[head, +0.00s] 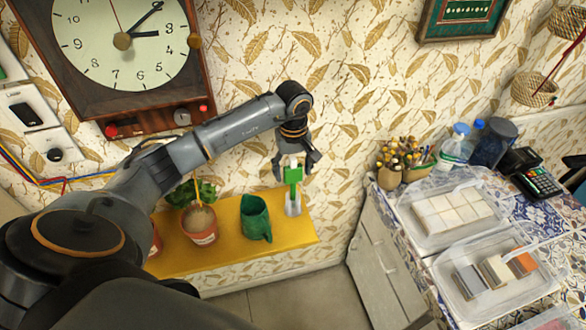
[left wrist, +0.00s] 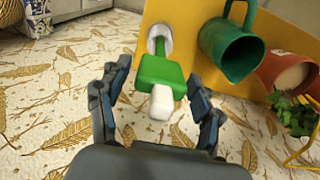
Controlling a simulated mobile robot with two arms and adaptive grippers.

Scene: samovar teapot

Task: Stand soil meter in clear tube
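The soil meter (head: 293,174) has a green head with a white end and a green stem. It stands roughly upright with its stem in the mouth of the clear tube (head: 292,208), on the right part of the yellow shelf. In the left wrist view the green head (left wrist: 162,73) is nearest, and the tube (left wrist: 160,33) shows behind it. My left gripper (head: 296,168) is above the tube, its fingers on either side of the head. In the left wrist view the fingers (left wrist: 158,100) are spread, with gaps beside the meter. My right gripper is out of view.
A green jug (head: 256,220) stands left of the tube on the yellow shelf (head: 225,230), with a potted plant (head: 200,224) farther left. The patterned wall is close behind. A counter with clear trays (head: 455,235) and bottles is at the right.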

